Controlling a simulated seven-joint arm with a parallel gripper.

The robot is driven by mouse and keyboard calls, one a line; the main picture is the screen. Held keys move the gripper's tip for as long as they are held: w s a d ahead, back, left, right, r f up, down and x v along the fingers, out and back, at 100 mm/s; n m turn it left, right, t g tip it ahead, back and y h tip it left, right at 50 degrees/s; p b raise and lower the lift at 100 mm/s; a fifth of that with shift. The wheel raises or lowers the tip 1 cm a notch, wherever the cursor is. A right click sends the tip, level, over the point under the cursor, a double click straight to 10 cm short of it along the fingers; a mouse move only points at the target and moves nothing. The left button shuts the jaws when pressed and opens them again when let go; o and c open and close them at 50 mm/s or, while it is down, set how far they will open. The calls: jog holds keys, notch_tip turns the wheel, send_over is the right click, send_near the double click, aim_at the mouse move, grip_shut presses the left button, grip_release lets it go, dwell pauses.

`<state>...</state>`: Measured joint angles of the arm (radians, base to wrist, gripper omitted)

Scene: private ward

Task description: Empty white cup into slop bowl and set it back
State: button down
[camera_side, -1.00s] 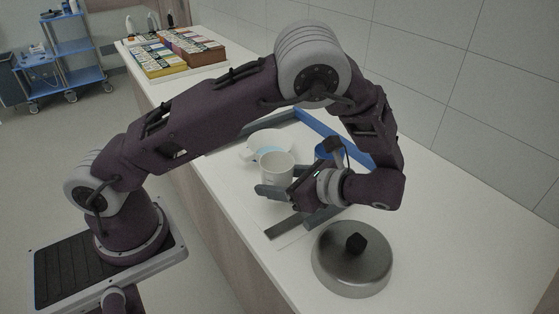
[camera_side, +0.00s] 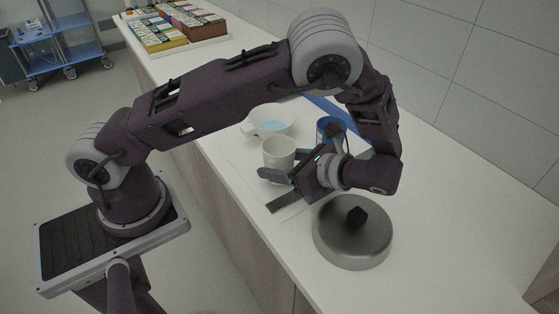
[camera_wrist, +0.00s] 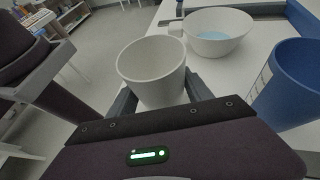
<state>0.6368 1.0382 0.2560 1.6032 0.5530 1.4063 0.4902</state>
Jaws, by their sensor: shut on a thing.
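The white cup (camera_side: 279,157) is upright between the fingers of my gripper (camera_side: 283,176), which is shut on it. In the wrist view the cup (camera_wrist: 152,75) stands with its mouth up, a finger on either side; its visible inside is pale and I see no liquid in it. The white slop bowl (camera_side: 250,130) is on the counter beyond the cup in the side view, with light blue liquid in it. The bowl (camera_wrist: 218,46) is behind and right of the cup in the wrist view, apart from it. Whether the cup touches the counter is unclear.
A blue container (camera_wrist: 292,85) stands close to the right of the cup. A grey and blue edging (camera_side: 340,116) runs past the bowl. A metal dome lid (camera_side: 352,245) sits nearer on the white counter (camera_side: 450,215). Several coloured boxes (camera_side: 160,35) are at the far end.

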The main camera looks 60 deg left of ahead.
aim_at(291, 167)
jog(key=shift+f, duration=0.3)
jog(key=shift+c, duration=1.8)
grip_release()
jog(key=shift+v, duration=4.5)
jog(key=shift+r, duration=0.15)
